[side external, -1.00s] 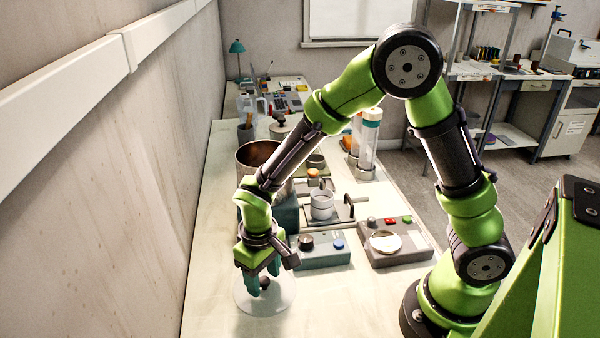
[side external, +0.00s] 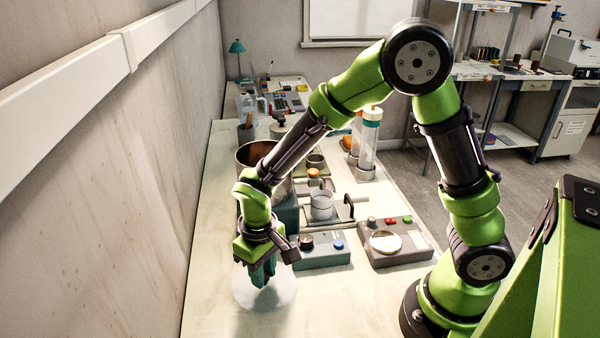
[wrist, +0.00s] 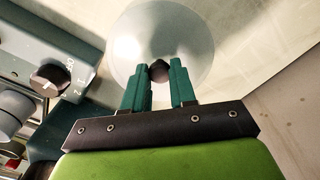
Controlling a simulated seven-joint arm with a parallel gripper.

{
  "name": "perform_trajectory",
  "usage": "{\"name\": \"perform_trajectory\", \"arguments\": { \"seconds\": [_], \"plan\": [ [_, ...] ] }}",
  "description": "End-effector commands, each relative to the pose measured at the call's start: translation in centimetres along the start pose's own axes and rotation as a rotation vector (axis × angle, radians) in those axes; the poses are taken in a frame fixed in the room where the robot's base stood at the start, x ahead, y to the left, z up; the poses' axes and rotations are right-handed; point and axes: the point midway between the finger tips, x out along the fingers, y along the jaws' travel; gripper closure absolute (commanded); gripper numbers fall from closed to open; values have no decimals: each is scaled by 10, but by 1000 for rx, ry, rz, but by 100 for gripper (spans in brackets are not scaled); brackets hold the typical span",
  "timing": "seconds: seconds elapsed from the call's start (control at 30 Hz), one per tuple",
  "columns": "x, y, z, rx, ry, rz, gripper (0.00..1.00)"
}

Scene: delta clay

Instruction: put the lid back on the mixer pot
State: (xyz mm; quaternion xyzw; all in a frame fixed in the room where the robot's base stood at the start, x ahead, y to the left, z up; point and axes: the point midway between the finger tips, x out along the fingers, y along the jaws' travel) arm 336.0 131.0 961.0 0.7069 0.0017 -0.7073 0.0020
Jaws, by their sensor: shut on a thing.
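The lid (side external: 284,293) is a clear, pale round disc low on the bench at the near left. Its dark knob shows in the wrist view (wrist: 158,71), in the middle of the disc (wrist: 160,25). My gripper (side external: 262,279) points down over the lid, with its teal fingers (wrist: 160,75) shut on the knob from both sides. The lid looks flat on the bench or very close to it. The mixer pot (side external: 246,157) is a wide metal pot with a brownish inside, open at the top. It stands behind my gripper on a teal base (side external: 287,214), partly hidden by my forearm.
A teal control box (side external: 322,252) with a black knob sits right of the lid. Beyond it is a grey box (side external: 396,252) with a round pale plate. A small metal cup (side external: 321,205) and clear tubes (side external: 368,145) stand farther back. The wall closes off the left side.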

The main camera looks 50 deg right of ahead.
Motion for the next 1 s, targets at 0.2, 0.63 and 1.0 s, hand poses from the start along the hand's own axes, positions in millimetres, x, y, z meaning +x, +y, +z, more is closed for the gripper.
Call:
{"name": "perform_trajectory", "arguments": {
  "seconds": [0.2,0.63,1.0],
  "plan": [
    [-46,0,-1,0,7,-3,100],
    [-147,0,-2,1,12,-5,100],
    [-274,0,-1,-1,8,-1,100]
  ]
}}
